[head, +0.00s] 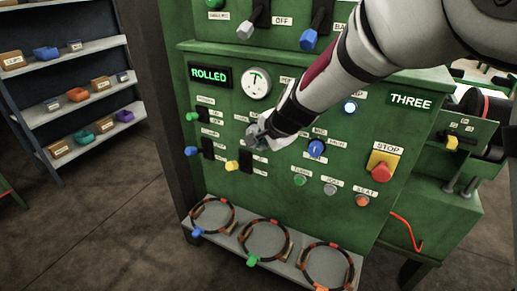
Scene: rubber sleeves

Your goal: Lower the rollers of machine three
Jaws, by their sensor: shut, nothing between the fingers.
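The green panel of machine three (225,115) fills the middle of the head view, with a THREE label (410,101) and a lit display reading ROLLED (209,74). A round gauge (257,83) sits beside the display. At the panel's left are small levers with a green knob (192,116), a blue knob (191,151) and a yellow knob (232,166). My gripper (254,137) is shut in front of the panel, right of the levers. It hides part of the panel; whether it touches anything there I cannot tell. Small labels are unreadable.
A blue selector (316,148), green button (299,180), grey button (330,189), orange button (362,201) and red stop button (382,173) lie to the right. A ledge (285,268) below holds three tagged rings. Shelves (75,112) stand at left; floor between is clear.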

